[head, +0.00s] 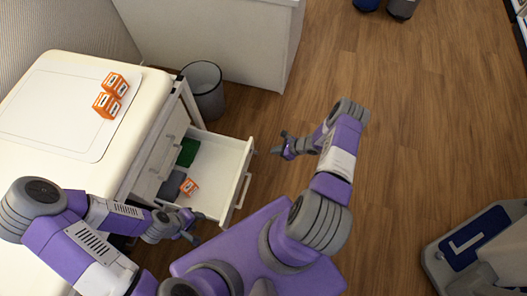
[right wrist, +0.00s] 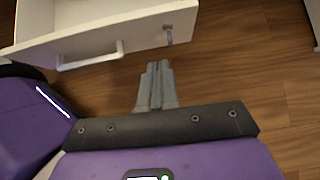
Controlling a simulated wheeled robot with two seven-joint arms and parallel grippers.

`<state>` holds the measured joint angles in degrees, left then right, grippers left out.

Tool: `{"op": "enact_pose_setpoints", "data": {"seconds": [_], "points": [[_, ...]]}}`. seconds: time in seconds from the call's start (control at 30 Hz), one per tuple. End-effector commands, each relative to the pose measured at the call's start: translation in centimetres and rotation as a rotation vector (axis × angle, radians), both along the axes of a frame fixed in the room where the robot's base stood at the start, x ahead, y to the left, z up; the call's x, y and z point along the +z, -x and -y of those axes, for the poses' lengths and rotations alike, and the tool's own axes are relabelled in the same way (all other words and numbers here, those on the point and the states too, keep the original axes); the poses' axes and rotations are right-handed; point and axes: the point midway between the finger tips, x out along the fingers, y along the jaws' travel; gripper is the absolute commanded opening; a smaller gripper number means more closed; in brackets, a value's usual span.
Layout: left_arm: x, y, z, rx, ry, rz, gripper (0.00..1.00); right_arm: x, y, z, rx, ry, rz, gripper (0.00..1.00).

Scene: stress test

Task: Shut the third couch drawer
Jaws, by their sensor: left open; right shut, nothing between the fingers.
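The white couch (head: 60,125) stands at the left with drawers in its side. One drawer (head: 222,150) is pulled out, its front panel and bar handle (head: 242,190) facing right. It holds a green item (head: 187,152), a dark grey item (head: 172,186) and an orange box (head: 189,187). I cannot tell its number in the stack. My left gripper (head: 190,228) is open by the drawer's near side. My right gripper (head: 277,147) is shut and empty, apart from the drawer front, on its right. In the right wrist view, its fingers (right wrist: 157,84) point toward the drawer front (right wrist: 120,40) and handle (right wrist: 92,57).
Two orange boxes (head: 110,95) lie on the couch top. A grey bin (head: 204,90) stands beyond the drawer, near a white cabinet (head: 240,40). A blue and grey object (head: 475,245) is at the lower right. The wooden floor (head: 420,120) at right is mostly clear.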

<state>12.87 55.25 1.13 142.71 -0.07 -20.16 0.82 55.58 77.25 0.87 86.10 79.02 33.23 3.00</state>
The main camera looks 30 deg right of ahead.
Motion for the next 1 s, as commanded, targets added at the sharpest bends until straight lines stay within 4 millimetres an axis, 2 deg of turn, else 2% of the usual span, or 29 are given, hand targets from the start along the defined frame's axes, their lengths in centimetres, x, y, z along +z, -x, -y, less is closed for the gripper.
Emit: {"op": "enact_pose_setpoints", "data": {"seconds": [0.47, 0.7, 1.0], "points": [[-4.2, 0.0, 0.0, 0.0, 0.0, 0.0, 0.43, -7.1, -5.0, -4.7, 0.008, 0.0, -0.001, 0.0], [-4.8, 0.0, 0.0, 0.0, 0.0, 0.0, 0.43, -6.6, -7.4, -6.7, 0.006, 0.002, -0.001, 0.0], [-4.9, 0.0, 0.0, 0.0, 0.0, 0.0, 0.43, -6.4, -7.9, -7.2, 0.006, 0.001, -0.001, 0.0]]}}
